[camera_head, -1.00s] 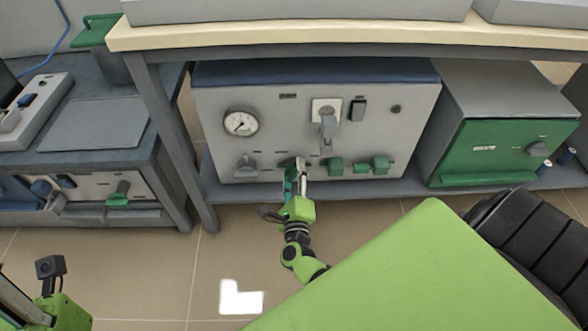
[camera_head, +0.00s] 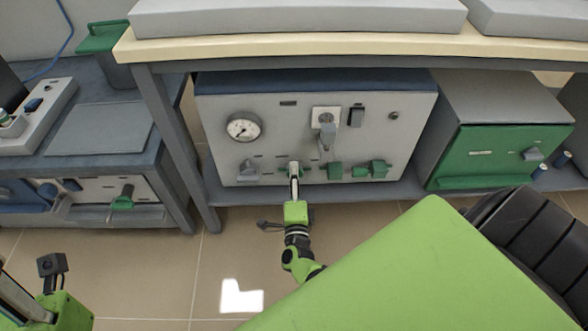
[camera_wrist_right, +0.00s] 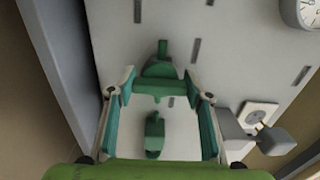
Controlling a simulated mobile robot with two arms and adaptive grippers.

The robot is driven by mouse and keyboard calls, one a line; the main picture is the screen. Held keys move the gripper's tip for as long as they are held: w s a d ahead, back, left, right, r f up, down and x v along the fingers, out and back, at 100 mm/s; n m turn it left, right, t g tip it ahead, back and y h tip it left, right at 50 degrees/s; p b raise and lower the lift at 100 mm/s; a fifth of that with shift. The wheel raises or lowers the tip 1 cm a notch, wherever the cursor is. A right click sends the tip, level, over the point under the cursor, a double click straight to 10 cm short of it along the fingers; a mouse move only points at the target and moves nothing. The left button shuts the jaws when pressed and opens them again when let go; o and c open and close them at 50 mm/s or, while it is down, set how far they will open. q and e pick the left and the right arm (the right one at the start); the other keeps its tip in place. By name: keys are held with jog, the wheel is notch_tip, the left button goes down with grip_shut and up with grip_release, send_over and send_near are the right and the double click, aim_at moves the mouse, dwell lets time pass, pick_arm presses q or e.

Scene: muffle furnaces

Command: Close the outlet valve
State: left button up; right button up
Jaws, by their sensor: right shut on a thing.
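The grey furnace control panel (camera_head: 275,135) under the bench carries a row of green valve handles along its lower edge. My right gripper (camera_head: 294,172) is shut on the leftmost green handle (camera_wrist_right: 158,68). In the right wrist view the two fingertips (camera_wrist_right: 159,88) sit on opposite ends of this handle. A second green handle (camera_head: 334,172) is beside it and also shows between the fingers in the wrist view (camera_wrist_right: 154,135). No readable label tells which handle is the outlet valve. My left arm shows at the lower left; its fingers are not clear.
A green-fronted box (camera_head: 497,157) stands to the right. The bench leg (camera_head: 178,145) is left of the panel. Floor in front is open.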

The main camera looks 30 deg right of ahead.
dwell(0.3)
jog(key=o, duration=1.1)
jog(key=shift+s+a, duration=0.15)
jog(key=v, duration=0.7)
